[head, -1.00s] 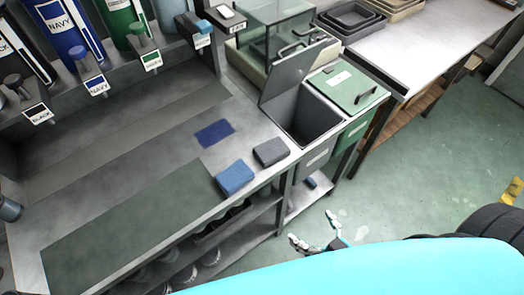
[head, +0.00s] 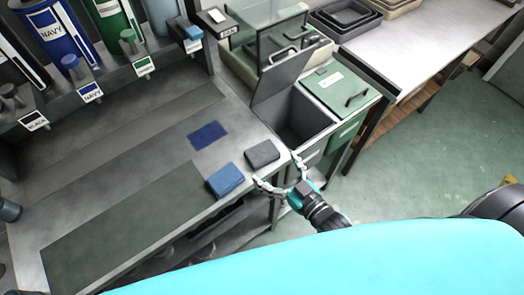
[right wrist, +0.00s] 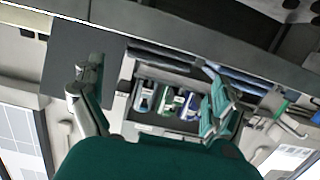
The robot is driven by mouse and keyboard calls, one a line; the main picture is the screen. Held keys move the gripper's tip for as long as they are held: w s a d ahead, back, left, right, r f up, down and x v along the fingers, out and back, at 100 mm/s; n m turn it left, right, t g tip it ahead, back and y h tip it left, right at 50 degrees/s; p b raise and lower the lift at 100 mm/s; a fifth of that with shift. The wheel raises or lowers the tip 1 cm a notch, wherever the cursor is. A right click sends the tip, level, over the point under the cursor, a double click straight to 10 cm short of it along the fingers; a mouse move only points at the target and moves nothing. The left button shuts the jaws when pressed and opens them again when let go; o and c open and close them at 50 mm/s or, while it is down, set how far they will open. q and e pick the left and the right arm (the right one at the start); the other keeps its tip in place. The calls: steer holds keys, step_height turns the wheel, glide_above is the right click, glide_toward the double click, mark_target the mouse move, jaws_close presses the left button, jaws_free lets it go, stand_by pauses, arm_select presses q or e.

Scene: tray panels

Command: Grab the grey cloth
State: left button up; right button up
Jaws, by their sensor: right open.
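The grey cloth (head: 262,153) is a small dark grey folded block lying on the workbench near its front right edge. My right gripper (head: 277,174) is open and empty at the bench edge, just in front of the grey cloth in the head view. Its two fingers are spread apart, and I cannot tell whether either touches the cloth. In the right wrist view the open fingers (right wrist: 150,98) show with nothing between them. The cloth cannot be made out there. My left gripper is not in view.
A blue folded cloth (head: 225,180) lies left of the grey one. A flat navy patch (head: 208,135) is behind them. An open grey bin (head: 311,123) and a green-lidded bin (head: 341,88) stand to the right. Tubes and labelled knobs line the back. A dark mat (head: 125,230) covers the left front.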

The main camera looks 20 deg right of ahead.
mark_target(267, 159)
steer(key=shift+w+a, duration=0.1)
steer(key=shift+w, duration=0.15)
steer(key=p+x, duration=0.1)
steer(key=x, duration=0.3)
steer(key=shift+w+p, duration=0.25)
steer(key=shift+p, duration=0.1)
steer(key=shift+w+f, duration=0.1)
steer(key=shift+w, duration=0.1)
steer(key=shift+c, duration=0.5)
steer(key=c, duration=0.7)
steer(key=shift+c, duration=0.2)
